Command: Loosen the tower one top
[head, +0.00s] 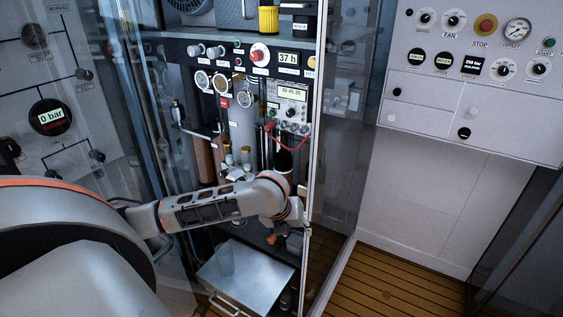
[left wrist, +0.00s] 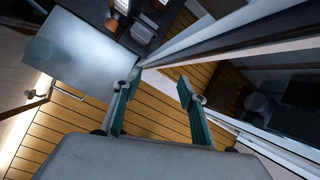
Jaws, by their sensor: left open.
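The inside of the open cabinet holds upright cylinders, among them a pale one (head: 243,128) and a brown one (head: 204,158). Small yellow caps (head: 246,151) show just above my left forearm. I cannot tell which of these is the tower one top; my arm hides what lies behind it. My left arm reaches across the cabinet front, and its wrist bends down near the door post. In the left wrist view my left gripper (left wrist: 160,80) is open and empty, with its green-padded fingers apart above the wooden floor. My right gripper is not in view.
A post (head: 314,130) stands right beside my wrist. Wooden floor (head: 385,285) is clear at right.

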